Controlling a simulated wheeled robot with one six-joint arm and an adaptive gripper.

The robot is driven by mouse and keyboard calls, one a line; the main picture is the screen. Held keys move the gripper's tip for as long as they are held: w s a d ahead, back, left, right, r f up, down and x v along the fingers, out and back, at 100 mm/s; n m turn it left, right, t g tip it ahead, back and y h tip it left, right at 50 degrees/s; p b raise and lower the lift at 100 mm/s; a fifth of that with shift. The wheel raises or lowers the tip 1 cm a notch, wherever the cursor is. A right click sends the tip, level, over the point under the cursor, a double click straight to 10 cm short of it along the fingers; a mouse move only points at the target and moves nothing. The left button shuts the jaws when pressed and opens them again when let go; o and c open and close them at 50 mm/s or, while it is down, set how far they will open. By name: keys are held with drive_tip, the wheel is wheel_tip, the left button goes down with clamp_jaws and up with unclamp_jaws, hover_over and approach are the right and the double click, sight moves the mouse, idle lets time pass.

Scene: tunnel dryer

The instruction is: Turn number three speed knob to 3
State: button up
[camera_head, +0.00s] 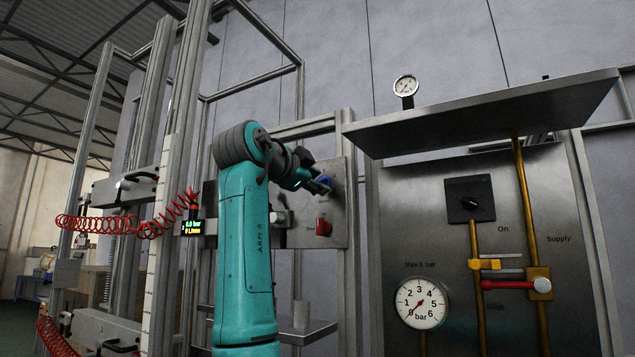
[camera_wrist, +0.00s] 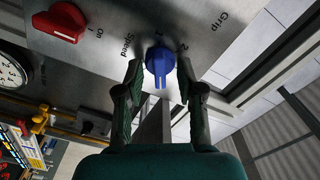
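The blue speed knob (camera_wrist: 159,64) sits on a metal panel (camera_wrist: 110,50), with the word "Speed" beside it. Its ridge points down in the wrist view, towards my palm. A mark like "2" shows at its upper right; no "3" is readable. My gripper (camera_wrist: 160,68) is open, with one finger on each side of the knob and narrow gaps left and right. Whether the fingertips overlap the knob in depth is hard to tell. In the head view my gripper (camera_head: 320,187) is at the panel, and a little blue of the knob (camera_head: 324,181) shows beside it.
A red knob (camera_wrist: 58,24) marked "On" sits on the same panel, also visible below my gripper in the head view (camera_head: 323,227). A steel cabinet with a pressure gauge (camera_head: 421,303), brass pipes and a red-handled valve (camera_head: 508,284) stands at right. A red coiled hose (camera_head: 130,226) hangs at left.

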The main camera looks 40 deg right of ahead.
drive_tip(key=shift+w+d, duration=0.15)
drive_tip(key=shift+d, duration=0.3)
clamp_jaws()
drive_tip(key=n, duration=0.5)
drive_tip(key=shift+n, duration=0.3)
drive_tip(key=n, duration=0.6)
drive_tip(key=shift+w, duration=0.1)
idle(0.3)
